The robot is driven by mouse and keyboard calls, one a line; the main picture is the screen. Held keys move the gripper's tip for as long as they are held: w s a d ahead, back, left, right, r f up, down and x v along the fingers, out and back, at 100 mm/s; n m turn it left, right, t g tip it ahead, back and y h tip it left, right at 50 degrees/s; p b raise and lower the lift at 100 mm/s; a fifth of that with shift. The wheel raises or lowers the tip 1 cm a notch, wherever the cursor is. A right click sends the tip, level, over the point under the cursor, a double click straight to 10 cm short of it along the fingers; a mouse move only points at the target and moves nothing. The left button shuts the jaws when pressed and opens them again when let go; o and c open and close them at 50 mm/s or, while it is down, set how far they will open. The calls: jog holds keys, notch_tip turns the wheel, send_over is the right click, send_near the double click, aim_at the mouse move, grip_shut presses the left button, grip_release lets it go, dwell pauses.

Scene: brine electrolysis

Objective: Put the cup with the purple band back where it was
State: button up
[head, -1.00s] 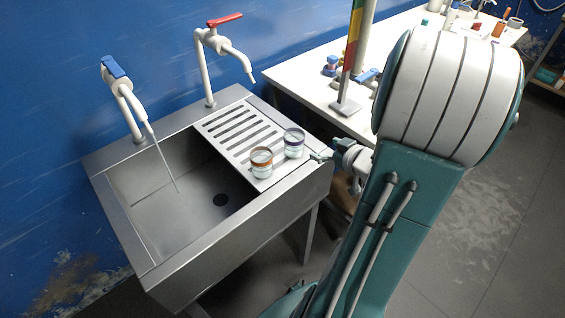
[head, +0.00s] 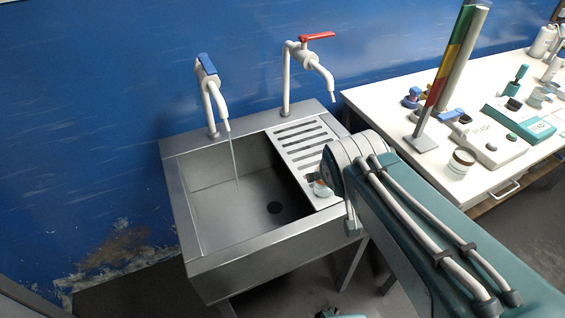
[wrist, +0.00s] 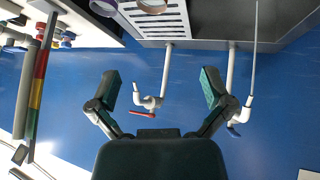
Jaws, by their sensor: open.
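The cup with the purple band (wrist: 103,7) is at the top edge of the wrist view, partly cut off, beside the draining board. My arm hides it in the head view. A cup with an orange-brown band (wrist: 152,5) is beside it, also cut off; in the head view it (head: 320,188) stands on the slotted draining board (head: 303,148), partly covered by my arm. My gripper (wrist: 162,88) is open and empty, its two fingers wide apart and clear of both cups. In the head view the gripper is hidden.
Water runs from the blue-handled tap (head: 208,75) into the sink basin (head: 235,185). A red-handled tap (head: 305,60) stands behind the board. The white table (head: 385,100) at right holds a brown-banded cup (head: 461,165), a colour-striped post (head: 447,70) and several devices.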

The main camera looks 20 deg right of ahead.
jog(key=s+a+n+g+y, duration=0.1)
jog(key=s+a+y, duration=0.2)
jog(key=s+a, duration=0.3)
jog(key=shift+s+a+r+g, duration=0.2)
jog(key=shift+a+g, duration=0.2)
jog(key=shift+a, duration=0.8)
